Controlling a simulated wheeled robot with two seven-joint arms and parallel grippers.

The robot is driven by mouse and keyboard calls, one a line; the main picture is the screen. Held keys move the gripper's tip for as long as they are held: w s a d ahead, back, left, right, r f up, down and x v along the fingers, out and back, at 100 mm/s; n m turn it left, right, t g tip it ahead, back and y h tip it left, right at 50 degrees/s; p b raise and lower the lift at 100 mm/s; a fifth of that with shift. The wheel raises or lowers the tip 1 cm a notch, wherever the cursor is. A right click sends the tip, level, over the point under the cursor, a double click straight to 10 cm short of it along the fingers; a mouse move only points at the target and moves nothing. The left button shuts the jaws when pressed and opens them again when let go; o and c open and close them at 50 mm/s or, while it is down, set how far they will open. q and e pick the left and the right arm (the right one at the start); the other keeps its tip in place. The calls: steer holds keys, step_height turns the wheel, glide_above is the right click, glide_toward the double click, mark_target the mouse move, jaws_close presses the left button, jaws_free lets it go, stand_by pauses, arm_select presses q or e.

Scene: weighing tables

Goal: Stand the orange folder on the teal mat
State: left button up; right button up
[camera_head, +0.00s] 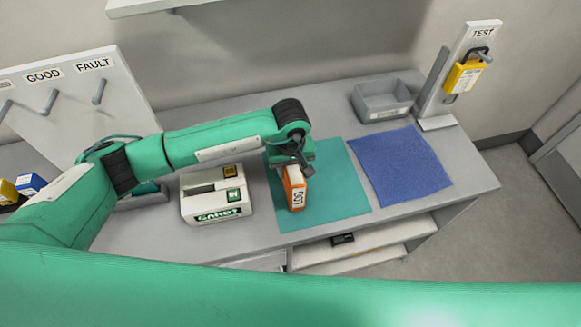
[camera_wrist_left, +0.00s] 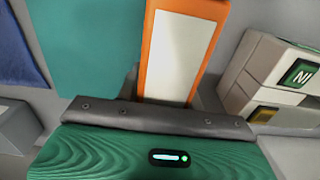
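The orange folder (camera_head: 296,188), a narrow upright block with a white label, is over the left part of the teal mat (camera_head: 335,185). My left gripper (camera_head: 291,168) is shut on its top end, with the arm reaching in from the left. In the left wrist view the folder (camera_wrist_left: 182,50) extends out from the gripper, showing an orange frame around a pale panel; the teal mat (camera_wrist_left: 95,45) lies beside it. I cannot tell whether its lower end touches the mat. My right gripper is not in view.
A white device box (camera_head: 216,198) stands left of the mat, near the folder. A blue mat (camera_head: 402,167) lies to the right, with a grey bin (camera_head: 382,101) behind it. A TEST stand (camera_head: 437,122) holds a yellow item (camera_head: 462,77). A hook board (camera_head: 75,100) is at left.

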arm_select(q)
steer(key=o, duration=0.4)
steer(key=shift+r, duration=0.1)
steer(key=shift+r+p, duration=0.2)
steer(key=shift+p, duration=0.15)
step_height(320, 180, up, 11)
steer(key=b, duration=0.5)
steer(key=shift+f+b, duration=0.15)
steer(key=shift+b, duration=0.2)
steer(key=shift+r, duration=0.55)
